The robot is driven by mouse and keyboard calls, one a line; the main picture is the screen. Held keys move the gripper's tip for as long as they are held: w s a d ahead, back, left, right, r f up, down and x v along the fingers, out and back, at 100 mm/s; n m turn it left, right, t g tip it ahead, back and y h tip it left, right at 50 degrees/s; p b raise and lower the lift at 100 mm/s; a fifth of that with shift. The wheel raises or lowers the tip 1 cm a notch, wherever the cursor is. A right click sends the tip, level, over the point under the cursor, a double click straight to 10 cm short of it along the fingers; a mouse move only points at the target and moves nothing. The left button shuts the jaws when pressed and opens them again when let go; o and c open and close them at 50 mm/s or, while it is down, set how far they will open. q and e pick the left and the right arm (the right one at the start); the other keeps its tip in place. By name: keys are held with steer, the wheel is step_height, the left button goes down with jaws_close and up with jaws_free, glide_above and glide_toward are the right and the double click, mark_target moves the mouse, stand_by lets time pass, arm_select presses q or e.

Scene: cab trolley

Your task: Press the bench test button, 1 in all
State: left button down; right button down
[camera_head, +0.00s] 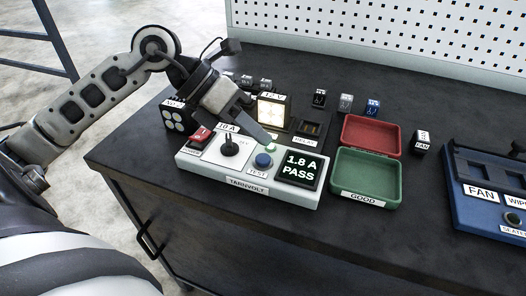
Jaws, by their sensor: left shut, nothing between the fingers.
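The bench tester (246,190), a pale box labelled TARNVOLT, stands on the dark bench. Its round blue button (264,160) sits above a TEST label, beside a display (298,169) reading "1.8 A PASS" in green-white letters. My left gripper (269,145) is shut and empty, pointing down to the right. Its tip is just behind the blue button in the picture, by a small greenish spot; I cannot tell whether it touches the tester. The button's top is in plain view. My right gripper is not in view.
A black knob (229,146) and a red switch (202,134) are on the tester. A lit lamp block (272,110) stands behind it. Right are a red tray (371,120), a green GOOD tray (366,198) and a blue FAN panel (470,206). The bench front is clear.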

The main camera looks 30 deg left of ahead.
mark_target(256, 157)
arm_select(q)
step_height(256, 157, up, 3)
steer(key=shift+r+p, duration=0.2)
steer(key=shift+p, duration=0.65)
steer(key=shift+f, duration=0.1)
